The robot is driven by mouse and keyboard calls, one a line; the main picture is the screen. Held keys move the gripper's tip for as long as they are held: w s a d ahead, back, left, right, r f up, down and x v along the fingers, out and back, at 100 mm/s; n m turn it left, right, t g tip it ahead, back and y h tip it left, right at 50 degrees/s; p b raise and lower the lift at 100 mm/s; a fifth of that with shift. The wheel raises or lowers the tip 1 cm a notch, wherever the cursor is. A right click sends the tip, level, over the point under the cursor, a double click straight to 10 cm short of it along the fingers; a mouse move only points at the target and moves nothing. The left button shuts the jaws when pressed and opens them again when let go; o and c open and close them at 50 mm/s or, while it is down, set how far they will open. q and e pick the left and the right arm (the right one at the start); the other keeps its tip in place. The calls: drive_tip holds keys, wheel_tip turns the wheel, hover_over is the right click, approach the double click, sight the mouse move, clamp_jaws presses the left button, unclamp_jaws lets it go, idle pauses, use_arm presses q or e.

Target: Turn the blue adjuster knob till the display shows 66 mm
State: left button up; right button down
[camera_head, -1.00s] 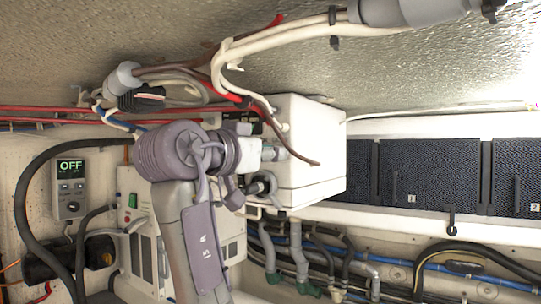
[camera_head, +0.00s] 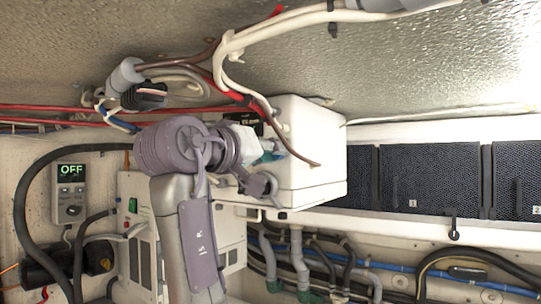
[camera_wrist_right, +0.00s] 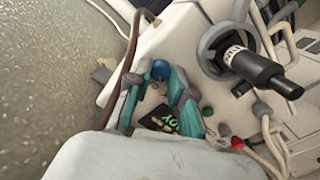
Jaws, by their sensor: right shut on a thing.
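The blue adjuster knob (camera_wrist_right: 160,69) shows in the right wrist view between the tips of two teal fingers. My right gripper (camera_wrist_right: 158,78) is shut on it. In the head view the right gripper (camera_head: 272,155) is at the left face of a white box (camera_head: 310,150), and the knob is hard to make out there. A small dark display with green digits (camera_wrist_right: 160,120) lies between the fingers in the wrist view, partly covered and tilted, so its value is unclear. It also shows in the head view (camera_head: 250,121), too small to read surely. My left gripper is not in view.
A wall controller (camera_head: 70,192) at the left reads OFF. Red and white cables (camera_head: 265,42) run above the arm. A black-handled part (camera_wrist_right: 255,65) and red and green buttons sit beside the gripper in the wrist view. Dark panels (camera_head: 430,175) line the right wall.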

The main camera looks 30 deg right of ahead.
drive_tip(key=shift+r, duration=0.1)
idle(0.3)
drive_tip(key=c, duration=1)
unclamp_jaws()
drive_tip(key=v, duration=1.2)
